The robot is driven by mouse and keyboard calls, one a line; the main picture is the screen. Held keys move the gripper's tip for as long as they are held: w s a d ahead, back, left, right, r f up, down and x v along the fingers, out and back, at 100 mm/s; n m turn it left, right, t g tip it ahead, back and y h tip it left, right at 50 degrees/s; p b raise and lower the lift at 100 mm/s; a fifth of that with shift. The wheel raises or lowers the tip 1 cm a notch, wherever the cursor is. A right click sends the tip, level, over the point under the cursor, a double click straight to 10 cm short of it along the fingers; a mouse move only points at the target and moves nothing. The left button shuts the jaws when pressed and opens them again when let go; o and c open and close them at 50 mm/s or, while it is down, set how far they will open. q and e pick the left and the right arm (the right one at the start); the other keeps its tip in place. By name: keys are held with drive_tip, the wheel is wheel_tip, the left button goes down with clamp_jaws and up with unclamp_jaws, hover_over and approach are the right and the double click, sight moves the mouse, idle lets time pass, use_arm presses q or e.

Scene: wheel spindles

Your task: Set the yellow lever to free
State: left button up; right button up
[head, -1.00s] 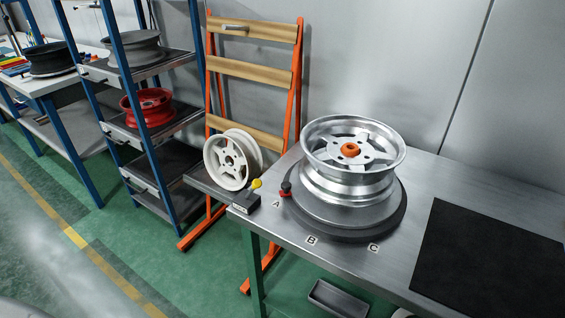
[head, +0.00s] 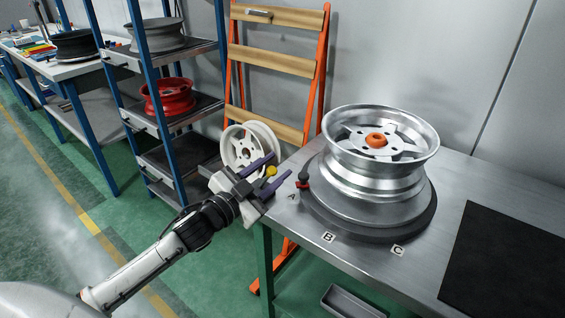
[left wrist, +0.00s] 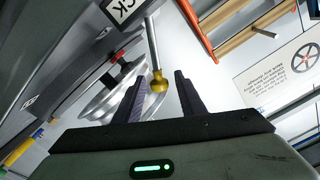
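The yellow lever's round knob (head: 271,170) shows at the left end of the metal table, between the fingers of my left gripper (head: 275,167). In the left wrist view the yellow knob (left wrist: 159,84) sits on a grey rod, between the two fingertips (left wrist: 158,82). The fingers are apart, with a gap on each side of the knob. A label ending in "CK" (left wrist: 121,8) is by the rod. The lever's base is hidden behind my gripper in the head view. My right gripper is not in view.
A silver wheel (head: 380,150) with an orange cap stands on a round turntable (head: 330,222) marked A, B, C. A small red-based black knob (head: 303,180) is at its left edge. A white wheel (head: 240,148) is behind my gripper. A black mat (head: 510,260) lies right.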

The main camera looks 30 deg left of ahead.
use_arm(q)
drive_tip(key=shift+w+d, duration=0.15)
drive_tip(key=shift+w, duration=1.7)
clamp_jaws()
